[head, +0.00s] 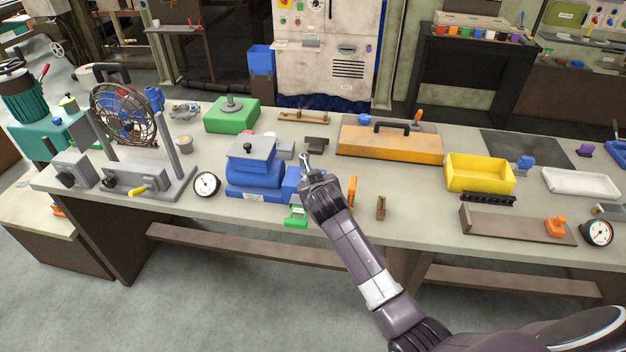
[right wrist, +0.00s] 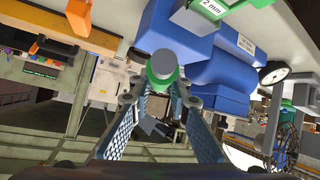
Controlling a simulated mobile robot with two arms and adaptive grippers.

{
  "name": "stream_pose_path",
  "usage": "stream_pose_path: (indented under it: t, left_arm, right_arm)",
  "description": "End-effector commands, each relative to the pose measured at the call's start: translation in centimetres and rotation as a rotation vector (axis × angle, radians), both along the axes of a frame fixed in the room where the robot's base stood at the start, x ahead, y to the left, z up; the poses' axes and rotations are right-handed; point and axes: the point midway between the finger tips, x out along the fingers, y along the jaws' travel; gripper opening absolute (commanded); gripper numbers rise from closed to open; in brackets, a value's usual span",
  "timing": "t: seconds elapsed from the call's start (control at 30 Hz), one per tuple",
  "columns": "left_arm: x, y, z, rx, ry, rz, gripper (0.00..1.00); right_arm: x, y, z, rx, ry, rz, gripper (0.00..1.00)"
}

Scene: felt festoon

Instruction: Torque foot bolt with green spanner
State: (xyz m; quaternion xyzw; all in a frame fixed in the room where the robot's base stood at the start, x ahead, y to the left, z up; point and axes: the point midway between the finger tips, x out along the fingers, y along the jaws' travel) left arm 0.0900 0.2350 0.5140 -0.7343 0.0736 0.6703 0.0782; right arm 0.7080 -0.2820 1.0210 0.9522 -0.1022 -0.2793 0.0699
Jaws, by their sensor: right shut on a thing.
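My right gripper (head: 318,184) is over the bench, just right of the blue machine (head: 252,181). In the right wrist view, its fingers (right wrist: 155,100) are closed around a tool with a green round grip and a grey end, the green spanner (right wrist: 162,72). In the head view, the spanner's grey head (head: 305,160) sticks up past the fingers; its green part is hidden there. The blue machine also shows close behind the spanner in the right wrist view (right wrist: 217,80). I cannot make out the foot bolt in either view. My left gripper is not in view.
A green block (head: 296,217) marked "2 mm" in the wrist view lies at the bench's front edge.

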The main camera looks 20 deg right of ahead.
Motion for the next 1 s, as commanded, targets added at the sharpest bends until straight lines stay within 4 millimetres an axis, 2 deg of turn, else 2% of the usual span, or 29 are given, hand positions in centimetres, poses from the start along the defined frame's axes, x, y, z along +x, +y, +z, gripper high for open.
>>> stream_pose_path:
  t: [1.0]
  left_arm:
    - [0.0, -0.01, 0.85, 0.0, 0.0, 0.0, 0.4]
  right_arm:
    - [0.02, -0.02, 0.12, 0.0, -0.002, 0.0, 0.0]
